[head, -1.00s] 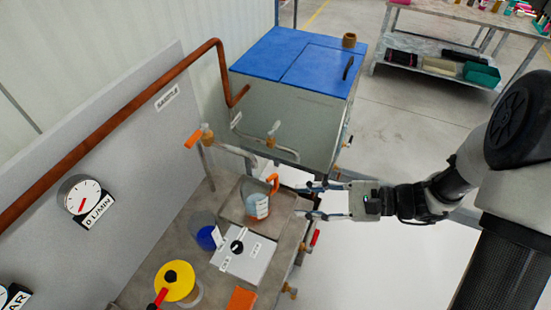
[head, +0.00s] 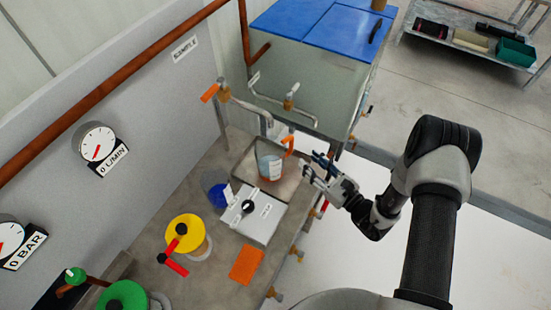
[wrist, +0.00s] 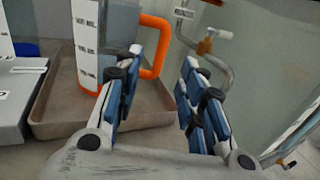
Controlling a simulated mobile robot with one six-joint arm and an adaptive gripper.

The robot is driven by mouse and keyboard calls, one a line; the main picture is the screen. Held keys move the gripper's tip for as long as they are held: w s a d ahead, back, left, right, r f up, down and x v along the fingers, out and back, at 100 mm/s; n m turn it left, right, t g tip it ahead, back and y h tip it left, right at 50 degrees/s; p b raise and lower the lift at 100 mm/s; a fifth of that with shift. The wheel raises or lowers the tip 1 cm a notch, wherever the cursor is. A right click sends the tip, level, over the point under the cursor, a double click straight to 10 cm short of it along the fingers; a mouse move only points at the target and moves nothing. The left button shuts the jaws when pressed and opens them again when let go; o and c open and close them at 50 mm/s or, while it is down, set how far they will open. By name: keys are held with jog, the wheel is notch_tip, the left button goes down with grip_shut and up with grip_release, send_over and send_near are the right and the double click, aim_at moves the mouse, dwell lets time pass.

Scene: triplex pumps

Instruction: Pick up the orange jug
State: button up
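The orange jug (head: 270,165) stands upright in a shallow grey tray (head: 242,160). It has a clear body with a white scale and an orange handle (head: 288,146) facing my gripper. In the wrist view the jug (wrist: 88,40) is at the upper left, its lower part partly behind my left finger, with the orange handle (wrist: 160,40) near the fingertips. My gripper (head: 307,169) is just right of the jug in the head view. In the wrist view my gripper (wrist: 160,65) is open and empty. Whether the handle lies between the fingers is unclear.
A grey box with a black knob (head: 255,212) sits right in front of the tray. Metal pipes with a tap (head: 288,97) rise behind the jug. A blue-lidded tank (head: 325,40) stands behind.

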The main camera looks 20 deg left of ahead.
aim_at(292, 144)
jog(key=b+x, duration=0.2)
jog(key=x, duration=0.8)
jog(key=shift+w, duration=0.1)
jog(key=shift+c, duration=0.4)
grip_shut()
jog(key=shift+d, duration=0.1)
